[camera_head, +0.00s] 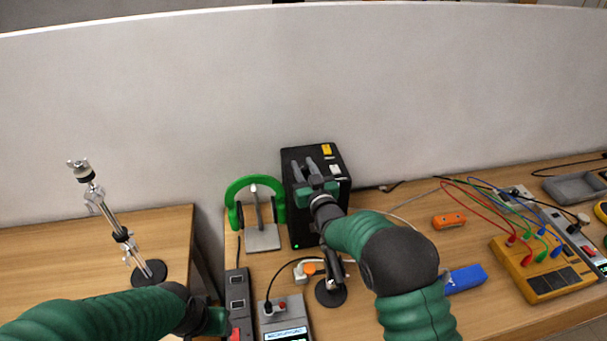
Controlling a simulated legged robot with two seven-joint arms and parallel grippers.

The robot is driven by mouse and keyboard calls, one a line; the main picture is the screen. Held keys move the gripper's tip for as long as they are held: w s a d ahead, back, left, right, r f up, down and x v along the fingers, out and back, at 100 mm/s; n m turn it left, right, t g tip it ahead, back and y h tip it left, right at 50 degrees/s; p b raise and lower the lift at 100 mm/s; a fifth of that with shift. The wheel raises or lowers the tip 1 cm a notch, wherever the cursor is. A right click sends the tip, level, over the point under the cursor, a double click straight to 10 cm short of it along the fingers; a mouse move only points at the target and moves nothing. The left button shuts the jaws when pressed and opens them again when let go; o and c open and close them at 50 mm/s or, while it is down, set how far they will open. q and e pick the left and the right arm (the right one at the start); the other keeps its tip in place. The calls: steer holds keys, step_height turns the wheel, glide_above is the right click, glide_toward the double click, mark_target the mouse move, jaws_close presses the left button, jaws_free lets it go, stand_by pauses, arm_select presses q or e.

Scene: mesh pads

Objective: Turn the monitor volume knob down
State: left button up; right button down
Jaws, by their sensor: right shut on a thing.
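The monitor (299,222) is a black box speaker standing near the wall, with a yellow and a white label on top and a green light low on its front. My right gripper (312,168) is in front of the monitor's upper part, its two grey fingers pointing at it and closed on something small. The volume knob is hidden by the fingers; from where they are, it is what they hold. My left gripper (217,321) is low in the picture beside the dark power strip, its fingers too hidden to judge.
Green headphones (238,188) hang on a metal stand just left of the monitor. A grey meter (285,318), a power strip (238,290) and a small black stand (331,293) are in front. A yellow board with cables (541,283) is right. A metal stand (124,238) is on the left table.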

steer(key=shift+f+n+g+y+b, duration=0.35)
steer(key=shift+n+g+y+b, duration=0.2)
steer(key=shift+n+y, duration=0.4)
steer(key=shift+y, duration=0.45)
steer(key=c, duration=1.5)
jaws_free()
steer(key=shift+c, duration=0.2)
steer(key=o, duration=0.4)
steer(key=shift+w+r, duration=0.1)
